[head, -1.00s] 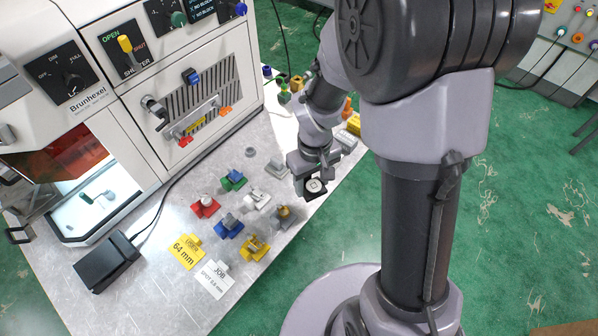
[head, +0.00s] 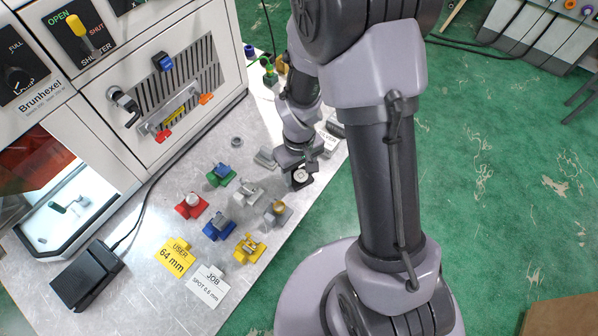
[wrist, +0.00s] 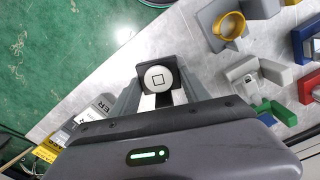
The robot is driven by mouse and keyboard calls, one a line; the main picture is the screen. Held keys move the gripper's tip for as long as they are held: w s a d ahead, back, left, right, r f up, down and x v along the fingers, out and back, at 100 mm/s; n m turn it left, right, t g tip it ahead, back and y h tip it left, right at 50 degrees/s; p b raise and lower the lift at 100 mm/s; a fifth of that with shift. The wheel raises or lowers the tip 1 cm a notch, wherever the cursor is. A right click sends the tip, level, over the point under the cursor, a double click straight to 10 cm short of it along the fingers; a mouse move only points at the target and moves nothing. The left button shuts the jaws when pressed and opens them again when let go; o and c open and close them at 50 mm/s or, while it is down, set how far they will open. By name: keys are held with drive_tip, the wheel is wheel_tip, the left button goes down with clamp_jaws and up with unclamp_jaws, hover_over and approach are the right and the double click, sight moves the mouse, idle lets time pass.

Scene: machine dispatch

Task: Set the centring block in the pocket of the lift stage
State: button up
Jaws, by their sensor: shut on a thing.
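My gripper (head: 300,172) is shut on a small dark square block with a round white top, which I take for the centring block (wrist: 158,78). The white disc bears a small square outline. In the wrist view the block sits between the two fingers at their tips; in the head view the block (head: 301,178) shows below the wrist, by the table's right edge. I cannot tell its height above the table. The lift stage is not plainly identifiable; the machine's lit chamber (head: 72,190) at the left shows a green-handled part (head: 65,205), with its inside partly hidden.
Several coloured fixtures stand on the table left of my gripper, among them red (head: 190,206), blue (head: 217,228) and yellow (head: 249,249) ones.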

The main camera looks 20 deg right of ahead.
drive_tip(key=shift+f, duration=0.2)
drive_tip(key=o, duration=1.7)
drive_tip(key=shift+c, duration=0.2)
drive_tip(key=shift+r, duration=0.1)
wheel_tip(320, 180, up, 12)
drive_tip(key=p, duration=0.6)
wheel_tip(320, 180, up, 12)
drive_tip(key=r+m+t, duration=0.1)
drive_tip(key=m+t, duration=0.2)
hover_over(299, 173)
drive_tip(key=s+a, duration=0.1)
drive_tip(key=s, duration=0.2)
drive_tip(key=s+a+r+m+t+y, duration=0.2)
drive_tip(key=s+a+r+m, duration=0.1)
drive_tip(key=s+r, duration=0.6)
drive_tip(key=shift+s+m+t, duration=0.4)
drive_tip(key=shift+m, duration=0.1)
